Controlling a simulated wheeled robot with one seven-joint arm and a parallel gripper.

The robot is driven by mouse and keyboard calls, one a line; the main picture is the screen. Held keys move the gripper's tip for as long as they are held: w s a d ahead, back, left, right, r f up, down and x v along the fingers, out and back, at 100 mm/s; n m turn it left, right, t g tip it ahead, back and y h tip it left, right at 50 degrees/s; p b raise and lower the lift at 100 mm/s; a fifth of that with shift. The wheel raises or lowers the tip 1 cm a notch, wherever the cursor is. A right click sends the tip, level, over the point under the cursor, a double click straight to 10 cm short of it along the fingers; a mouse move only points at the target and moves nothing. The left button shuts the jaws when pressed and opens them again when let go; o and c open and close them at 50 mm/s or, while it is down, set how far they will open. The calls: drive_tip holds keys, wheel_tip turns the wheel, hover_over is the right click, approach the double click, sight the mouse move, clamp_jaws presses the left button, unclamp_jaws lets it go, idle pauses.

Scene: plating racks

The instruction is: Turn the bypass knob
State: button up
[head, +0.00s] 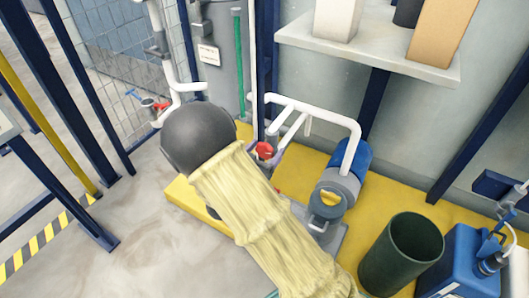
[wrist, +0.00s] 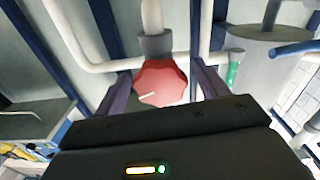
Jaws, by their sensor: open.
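The red bypass knob (wrist: 160,84) sits on a grey collar at the end of a white pipe. It has a lobed edge and a white mark pointing to the lower left in the wrist view. My gripper (wrist: 161,76) is open, with one dark purple finger on each side of the knob. Small gaps seem to show between knob and fingers; I cannot tell whether either touches. In the head view the red knob (head: 264,150) shows just beyond my pale-yellow-sleeved arm, which hides most of the gripper.
White pipes (head: 320,112) run above a blue and grey pump (head: 345,180) on a yellow base. A dark green bin (head: 402,252) and a blue container (head: 462,262) stand at the right. Another valve with a red part (head: 162,106) is at the left.

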drive_tip(key=c, duration=1)
drive_tip(key=shift+m, duration=0.3)
drive_tip(key=shift+a+m, duration=0.1)
drive_tip(key=shift+m, duration=2.6)
drive_tip(key=o, duration=1)
drive_tip(key=shift+s, duration=0.1)
drive_tip(key=p+v, duration=0.7)
drive_tip(key=v, duration=1)
drive_tip(key=shift+a, duration=0.15)
